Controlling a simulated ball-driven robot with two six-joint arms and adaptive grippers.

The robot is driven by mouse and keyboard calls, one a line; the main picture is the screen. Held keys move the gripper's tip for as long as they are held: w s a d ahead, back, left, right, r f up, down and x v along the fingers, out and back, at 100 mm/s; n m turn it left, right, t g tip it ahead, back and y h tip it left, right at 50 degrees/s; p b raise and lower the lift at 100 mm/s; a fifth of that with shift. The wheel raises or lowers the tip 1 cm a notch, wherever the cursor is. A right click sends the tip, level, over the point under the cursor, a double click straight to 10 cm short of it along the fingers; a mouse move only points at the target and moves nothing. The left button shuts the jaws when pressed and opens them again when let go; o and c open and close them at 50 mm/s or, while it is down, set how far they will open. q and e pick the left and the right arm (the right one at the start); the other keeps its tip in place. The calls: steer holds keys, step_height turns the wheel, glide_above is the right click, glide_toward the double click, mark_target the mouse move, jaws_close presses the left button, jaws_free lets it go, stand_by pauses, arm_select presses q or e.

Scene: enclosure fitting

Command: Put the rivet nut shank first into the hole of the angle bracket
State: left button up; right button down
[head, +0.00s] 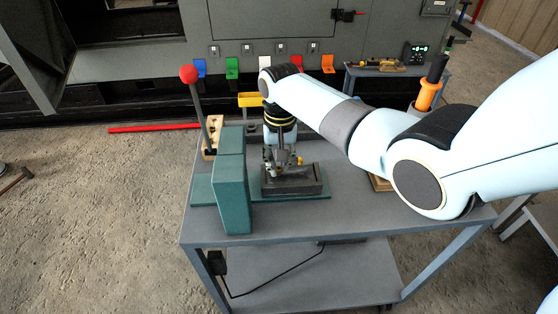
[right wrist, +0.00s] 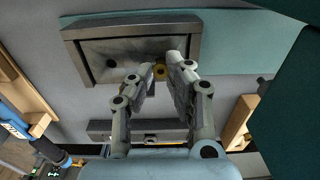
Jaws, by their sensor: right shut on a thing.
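My right gripper (head: 284,170) reaches down over the work table. In the right wrist view its fingertips (right wrist: 160,72) are closed around a small brass-yellow rivet nut (right wrist: 160,71), with little of it showing between them. Below is a dark grey rimmed metal piece (head: 318,186), apparently the angle bracket, which also shows in the right wrist view (right wrist: 130,30). It has a round dark hole (right wrist: 84,64) towards its left in the wrist view. The nut appears to the right of that hole; its height and any contact are unclear. My left gripper is out of view.
The grey piece lies on a teal plate (head: 318,196). A tall teal block (head: 232,195) stands close left of the gripper, and a red-knobbed lever (head: 188,75) behind it. An orange-handled tool (head: 428,94) is at the back right. The table's front (head: 330,222) is clear.

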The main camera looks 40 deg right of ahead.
steer(key=shift+f, duration=0.5)
stand_by(0.8)
steer(key=c, duration=1.2)
jaws_free()
